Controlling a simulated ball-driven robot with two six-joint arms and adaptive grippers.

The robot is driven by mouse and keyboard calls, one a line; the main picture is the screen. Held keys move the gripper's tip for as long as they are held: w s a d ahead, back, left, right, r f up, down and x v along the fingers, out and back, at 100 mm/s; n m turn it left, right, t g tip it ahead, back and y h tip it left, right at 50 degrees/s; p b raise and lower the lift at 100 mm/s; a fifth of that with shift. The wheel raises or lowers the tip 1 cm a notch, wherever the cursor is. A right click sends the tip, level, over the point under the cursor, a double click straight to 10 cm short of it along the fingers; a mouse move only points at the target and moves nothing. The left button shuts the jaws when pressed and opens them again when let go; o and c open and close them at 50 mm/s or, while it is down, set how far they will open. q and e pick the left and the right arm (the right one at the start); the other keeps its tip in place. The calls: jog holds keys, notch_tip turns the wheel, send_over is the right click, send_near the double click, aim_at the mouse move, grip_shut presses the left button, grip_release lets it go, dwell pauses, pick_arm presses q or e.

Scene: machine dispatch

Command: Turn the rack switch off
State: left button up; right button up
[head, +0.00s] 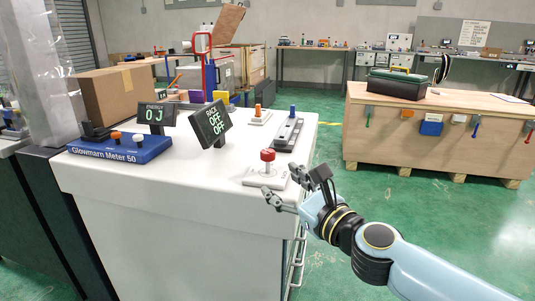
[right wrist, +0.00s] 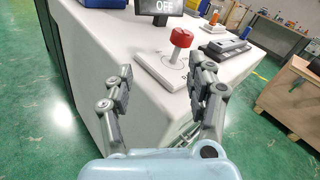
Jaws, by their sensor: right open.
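The rack switch (head: 267,170) is a red-capped knob on a short stem over a white square base, near the right front edge of the white cabinet top. It also shows in the right wrist view (right wrist: 181,38), beyond and between my fingers. The rack display (head: 212,124) behind it reads "RACK OFF OFF". My right gripper (head: 281,186) is open and empty, just in front and to the right of the switch, apart from its red cap. It also shows in the right wrist view (right wrist: 162,92). My left gripper is not in view.
A blue Glowmarn Meter 50 (head: 120,151) and a display (head: 156,115) reading "0 J" stand at the left. A grey rail-like device (head: 288,133) and an orange-knobbed switch (head: 258,113) lie behind the rack switch. A wooden workbench (head: 430,135) stands across the green floor.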

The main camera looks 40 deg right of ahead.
aim_at(272, 154)
jog(key=d+r+m+h, duration=0.1)
jog(key=m, duration=0.1)
jog(key=w+d+r+m+h, duration=0.1)
jog(key=m, duration=0.1)
jog(key=shift+w+d+r+m, duration=0.1)
jog(key=shift+w+d+m, duration=0.1)
jog(key=shift+m, duration=0.1)
jog(key=w, duration=0.3)
jog(key=w+d, duration=0.1)
jog(key=w, duration=0.2)
jog(key=w+p, duration=0.1)
jog(key=w, duration=0.2)
jog(key=shift+w+d, duration=0.15)
jog(key=shift+w, duration=0.25)
grip_shut()
